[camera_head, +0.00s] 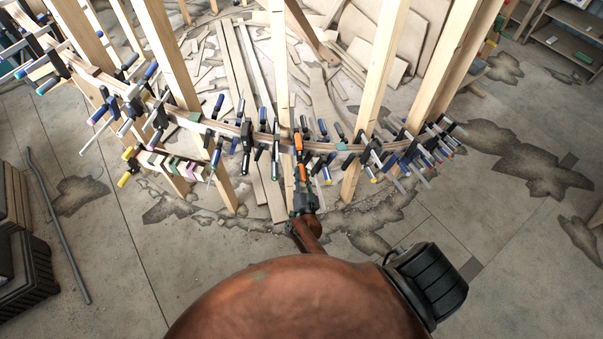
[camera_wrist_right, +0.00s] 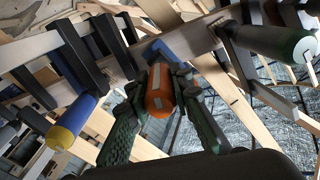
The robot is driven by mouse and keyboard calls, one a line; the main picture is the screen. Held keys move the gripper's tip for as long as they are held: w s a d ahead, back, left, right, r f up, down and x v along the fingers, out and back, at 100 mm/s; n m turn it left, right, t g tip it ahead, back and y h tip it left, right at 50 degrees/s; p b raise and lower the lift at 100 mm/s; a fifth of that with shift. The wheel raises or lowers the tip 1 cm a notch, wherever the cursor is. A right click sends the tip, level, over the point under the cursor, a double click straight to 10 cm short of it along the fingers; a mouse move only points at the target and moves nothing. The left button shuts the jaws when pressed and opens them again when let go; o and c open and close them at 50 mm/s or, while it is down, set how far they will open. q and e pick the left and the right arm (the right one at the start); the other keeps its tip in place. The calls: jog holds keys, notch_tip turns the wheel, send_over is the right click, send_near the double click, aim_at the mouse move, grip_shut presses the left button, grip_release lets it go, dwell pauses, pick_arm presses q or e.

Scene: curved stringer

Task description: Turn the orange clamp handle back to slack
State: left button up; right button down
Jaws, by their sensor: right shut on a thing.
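The orange clamp handle (camera_wrist_right: 159,92) is in the middle of the right wrist view, end towards the camera. It sits between the fingers of my right gripper (camera_wrist_right: 162,100), which is shut on it. In the head view the orange handle (camera_head: 304,172) shows at the tip of my right gripper (camera_head: 303,184), in front of the curved stringer (camera_head: 318,146). A second orange part (camera_head: 298,141) of the clamp shows higher up at the stringer. The clamp's screw is mostly hidden. My left gripper is not in view.
Open floor (camera_head: 110,245) lies in front.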

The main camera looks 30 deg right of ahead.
jog(key=shift+n, duration=0.6)
jog(key=c, duration=1.7)
grip_release()
